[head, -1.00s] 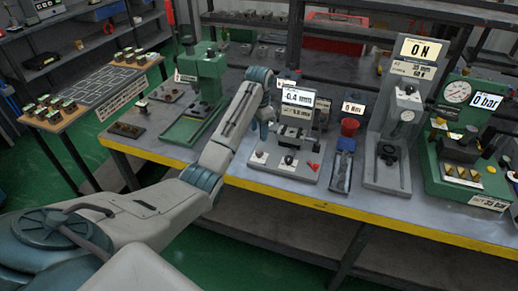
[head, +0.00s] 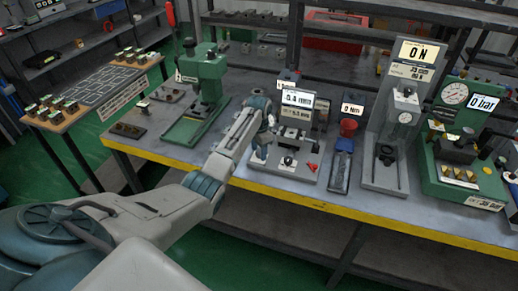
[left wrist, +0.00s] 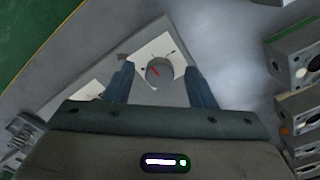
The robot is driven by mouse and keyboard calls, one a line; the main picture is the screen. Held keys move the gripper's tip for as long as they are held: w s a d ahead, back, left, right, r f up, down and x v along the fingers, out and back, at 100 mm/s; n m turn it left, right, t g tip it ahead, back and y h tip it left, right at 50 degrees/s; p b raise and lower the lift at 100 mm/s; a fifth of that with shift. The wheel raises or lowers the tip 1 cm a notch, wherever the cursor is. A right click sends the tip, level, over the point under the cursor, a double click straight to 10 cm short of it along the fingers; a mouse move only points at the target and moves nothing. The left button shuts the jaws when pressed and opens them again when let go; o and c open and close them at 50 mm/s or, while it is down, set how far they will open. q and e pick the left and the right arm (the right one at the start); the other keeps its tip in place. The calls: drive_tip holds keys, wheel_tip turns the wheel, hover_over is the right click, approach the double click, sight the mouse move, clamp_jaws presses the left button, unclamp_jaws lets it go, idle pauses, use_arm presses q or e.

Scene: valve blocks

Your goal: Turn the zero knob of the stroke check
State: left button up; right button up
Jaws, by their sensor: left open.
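The stroke check (head: 282,168) is a grey fixture with a lit mm display (head: 297,99), standing on the bench in the middle of the head view. My left gripper (left wrist: 158,78) is open, with one finger on each side of the knob in that view. I cannot tell whether the fingers touch it. In the head view my left gripper (head: 264,143) is over the fixture's left front and largely covers the knob. My right gripper is not in view.
A green press (head: 209,80) stands left of the stroke check. A blue stand with a red cup (head: 348,127), a grey force tester (head: 390,150) and a green pressure unit (head: 465,165) stand to its right. The bench has a yellow front edge (head: 330,207).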

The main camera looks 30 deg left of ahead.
use_arm(q)
drive_tip(key=c, duration=1)
drive_tip(key=shift+o, duration=0.2)
drive_tip(key=n+p, duration=0.3)
drive_tip(key=shift+r, duration=0.2)
drive_tip(key=n+p, duration=0.2)
drive_tip(key=n, duration=0.1)
drive_tip(key=shift+d, duration=0.1)
drive_tip(key=shift+f+n+p, duration=0.15)
drive_tip(key=shift+n+p, duration=0.4)
drive_tip(key=shift+n, duration=0.25)
